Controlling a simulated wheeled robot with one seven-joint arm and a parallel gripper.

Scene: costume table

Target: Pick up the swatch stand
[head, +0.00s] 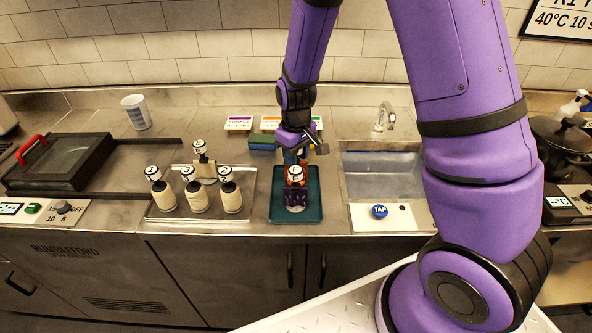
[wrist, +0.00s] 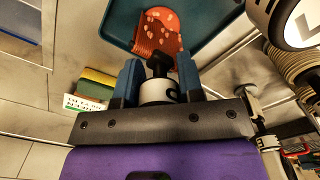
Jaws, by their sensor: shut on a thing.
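The swatch stand (head: 295,173) has a white labelled top, an orange band and a dark purple lower part in the head view. It is over the teal tray (head: 277,211); I cannot tell whether its foot touches the tray. In the wrist view its white and black top and an orange, pale-spotted piece (wrist: 158,36) show. My gripper (head: 293,157) points down from above. Its blue fingers (wrist: 160,78) are shut on the stand's top, one on each side. The stand's lower part is mostly hidden in the wrist view.
A metal tray (head: 246,206) at left holds several cream spools with numbered tops. A sink (head: 382,178) with a tap lies at right. Sponges (head: 262,142) and label cards stand behind the teal tray. A white cup (head: 136,112) is at the back left; a pot (head: 562,140) is far right.

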